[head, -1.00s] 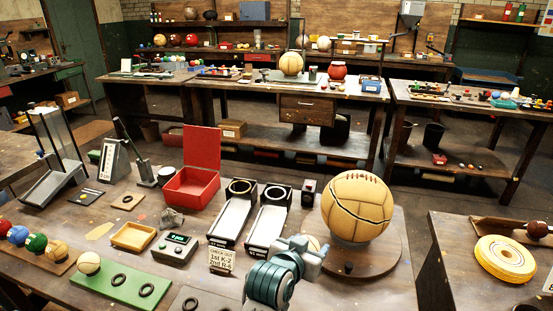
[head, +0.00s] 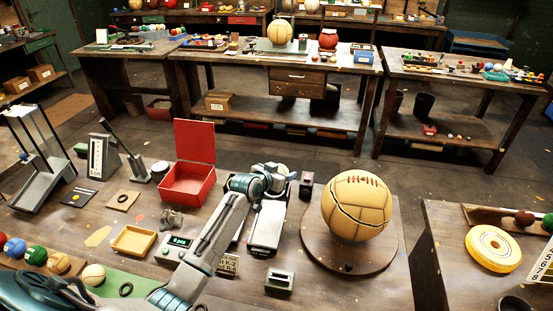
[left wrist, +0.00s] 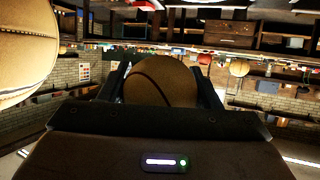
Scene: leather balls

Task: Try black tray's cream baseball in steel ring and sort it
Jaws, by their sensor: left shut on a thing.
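My left gripper (head: 278,174) is shut on a small cream ball (head: 284,168) at the far end of two sloping chutes. The ball fills the space between the fingers in the left wrist view (left wrist: 160,82), with a dark curved seam showing. The gripper and forearm hide the chutes' ring-shaped tops and most of the left chute. The right chute (head: 266,228) shows in part. I cannot tell whether the ball touches a ring. I cannot make out a black tray for certain. My right gripper is not in view.
A large tan ball (head: 357,207) stands on a round wooden board (head: 318,245) right of the chutes. An open red box (head: 187,184) stands to the left. A small dark block (head: 306,184) stands beside the gripper.

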